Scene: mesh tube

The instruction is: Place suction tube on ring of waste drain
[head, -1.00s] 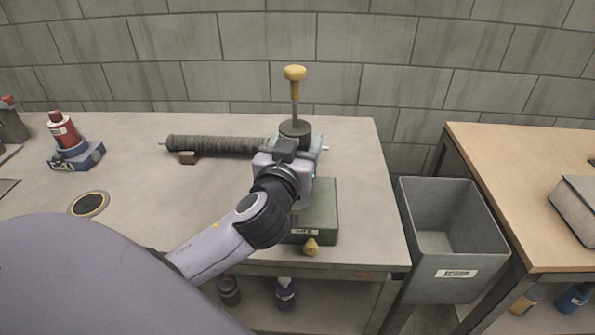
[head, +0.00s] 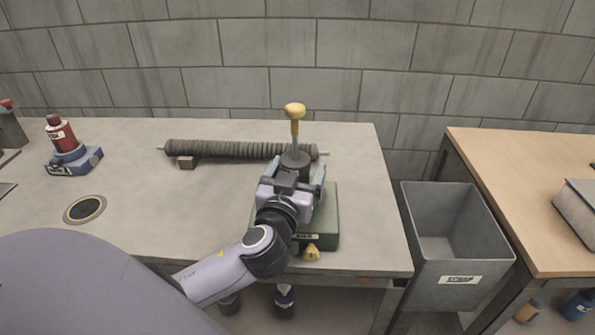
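The suction tube (head: 295,130) seems to be the upright tool with a yellow knob, thin rod and dark cap. My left gripper (head: 295,172) has its fingers either side of it, just below the cap, and appears shut on it. The tube's lower end is hidden behind the gripper, over a green box (head: 324,221); I cannot tell whether it touches the box. The waste drain (head: 85,209), a dark hole with a brass ring, lies in the bench top at the left. My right gripper is not in view.
A red bottle on a blue base (head: 62,135) stands left. Bench between drain and box is clear. A grey bin (head: 455,265) stands right.

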